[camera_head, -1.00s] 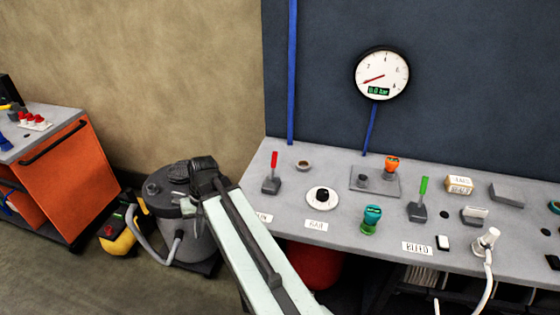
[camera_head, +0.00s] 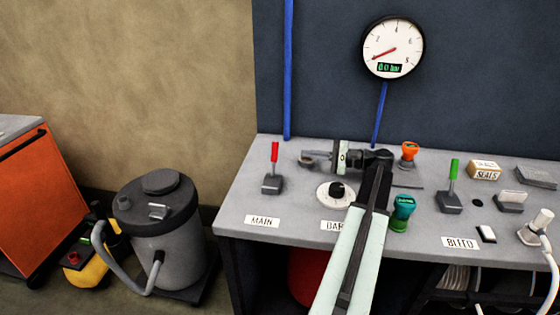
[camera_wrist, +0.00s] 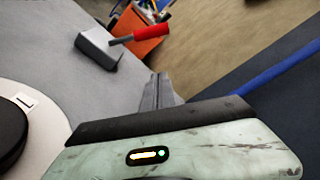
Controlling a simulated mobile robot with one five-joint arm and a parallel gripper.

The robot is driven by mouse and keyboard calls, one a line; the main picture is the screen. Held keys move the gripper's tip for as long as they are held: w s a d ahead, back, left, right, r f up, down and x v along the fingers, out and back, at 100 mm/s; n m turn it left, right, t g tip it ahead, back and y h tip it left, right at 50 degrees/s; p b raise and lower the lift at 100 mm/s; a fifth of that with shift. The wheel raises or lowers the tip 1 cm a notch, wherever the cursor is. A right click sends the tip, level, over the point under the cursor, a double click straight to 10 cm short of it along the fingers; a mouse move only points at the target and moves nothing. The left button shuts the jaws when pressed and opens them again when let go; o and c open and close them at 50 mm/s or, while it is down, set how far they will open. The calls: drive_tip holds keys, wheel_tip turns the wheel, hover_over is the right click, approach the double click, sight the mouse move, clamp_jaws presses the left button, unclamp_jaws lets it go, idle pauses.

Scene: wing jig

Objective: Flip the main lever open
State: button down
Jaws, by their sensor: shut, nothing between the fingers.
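The main lever has a red handle (camera_head: 274,152) on a grey base (camera_head: 271,184), behind the MAIN label (camera_head: 262,221) on the grey bench. Its handle stands about upright in the head view. In the wrist view the red handle (camera_wrist: 152,31) shows at the top, with its grey base (camera_wrist: 98,47). My gripper (camera_head: 307,160) is shut and empty. It is over the bench to the right of the lever, pointing left toward it, with a gap between. In the wrist view the shut fingertips (camera_wrist: 160,90) are below the lever, apart from it.
A black knob on a white dial (camera_head: 336,193) stands close in front of my gripper. Orange (camera_head: 408,152) and teal (camera_head: 402,212) knobs and a green-handled lever (camera_head: 453,172) are to the right. A gauge (camera_head: 393,47) hangs on the wall. A blue pipe (camera_head: 288,70) runs behind.

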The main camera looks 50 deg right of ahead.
sight(274, 159)
drive_tip(key=x, duration=0.9)
drive_tip(key=shift+w+a+b, duration=0.2)
drive_tip(key=shift+w+b, duration=0.05)
drive_tip(key=shift+b, duration=0.1)
drive_tip(key=s+a+r+p, duration=0.2)
drive_tip(key=shift+s+a, duration=0.1)
drive_tip(key=shift+a, duration=0.2)
